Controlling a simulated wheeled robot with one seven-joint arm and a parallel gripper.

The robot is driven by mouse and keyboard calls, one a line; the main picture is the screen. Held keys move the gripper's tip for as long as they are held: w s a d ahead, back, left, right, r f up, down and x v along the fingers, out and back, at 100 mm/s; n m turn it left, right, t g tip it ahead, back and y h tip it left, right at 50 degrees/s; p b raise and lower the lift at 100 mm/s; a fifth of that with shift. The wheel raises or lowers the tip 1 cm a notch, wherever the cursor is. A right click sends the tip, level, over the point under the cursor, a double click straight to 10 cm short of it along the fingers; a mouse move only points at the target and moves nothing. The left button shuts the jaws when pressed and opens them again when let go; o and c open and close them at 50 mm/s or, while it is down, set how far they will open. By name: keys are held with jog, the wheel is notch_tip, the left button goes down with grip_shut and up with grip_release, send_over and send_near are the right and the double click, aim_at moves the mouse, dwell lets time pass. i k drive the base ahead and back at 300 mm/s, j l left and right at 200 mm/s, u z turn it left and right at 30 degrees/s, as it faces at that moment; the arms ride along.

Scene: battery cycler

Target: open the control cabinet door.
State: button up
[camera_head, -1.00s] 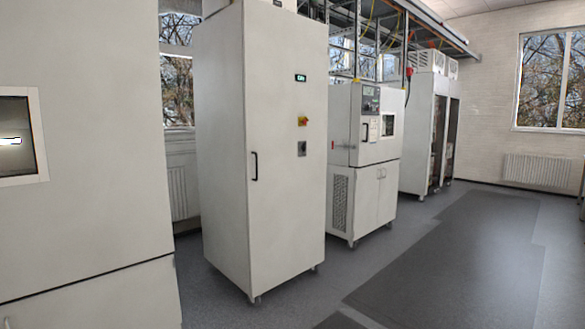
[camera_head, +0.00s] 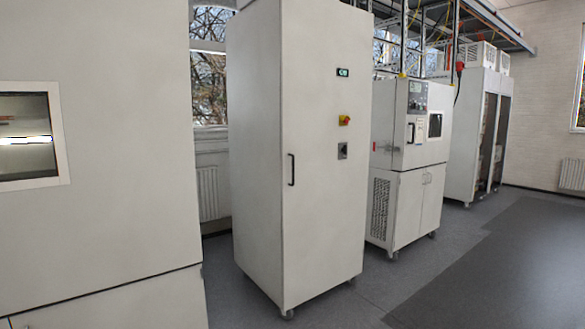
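The control cabinet (camera_head: 262,190) is a tall white box on small casters, left of the picture's middle. Its door (camera_head: 325,215) faces me and to the right, and it looks shut. A black vertical handle (camera_head: 291,170) sits near the door's left edge. A small green-lit display (camera_head: 343,72), a red and yellow switch (camera_head: 344,120) and a grey switch (camera_head: 342,151) are on the door to the right of the handle. My gripper is not in view.
A large white chamber (camera_head: 110,190) with a window stands close on the left. A smaller white test chamber (camera_head: 410,165) stands right of the cabinet, with white racks (camera_head: 472,135) beyond it. The grey floor (camera_head: 490,265) in front and to the right is clear.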

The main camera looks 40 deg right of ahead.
aim_at(324, 196)
jog(key=i+l, duration=0.5)
jog(key=i, duration=0.15)
jog(key=i+l, duration=1)
jog(key=i, duration=0.25)
